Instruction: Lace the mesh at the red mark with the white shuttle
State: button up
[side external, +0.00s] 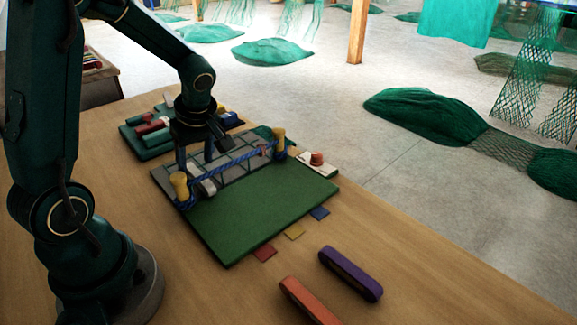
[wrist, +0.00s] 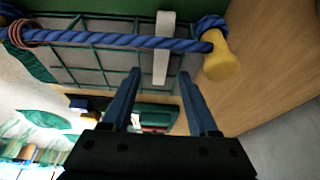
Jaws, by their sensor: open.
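A white shuttle (wrist: 161,68) lies on the grey mesh panel near one yellow post; in the side view it shows near the left post (side external: 208,187). In the wrist view the blue rope (wrist: 110,41) crosses it. My gripper (side external: 195,160) is open and empty above the panel, its fingers pointing down. In the wrist view the shuttle's near end lies between the fingertips (wrist: 159,76), with no clear contact. A reddish-brown winding (wrist: 18,33) sits on the rope toward the other post; in the side view a reddish spot (side external: 268,150) shows there. I cannot tell if it is the red mark.
A green board (side external: 265,210) carries the panel. A tray of coloured pieces (side external: 140,143) stands behind left. A white card with a red-brown item (side external: 317,160) is at the right. Orange (side external: 308,302) and purple (side external: 350,274) bars lie in front. Yellow posts (side external: 279,142) stand up.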

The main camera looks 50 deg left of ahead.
aim_at(189, 164)
jog(key=shift+x, duration=1.6)
grip_shut()
jog(key=shift+a+r, duration=0.1)
jog(key=shift+a, duration=1.4)
jog(key=shift+r, duration=0.1)
jog(key=shift+r, duration=4.05)
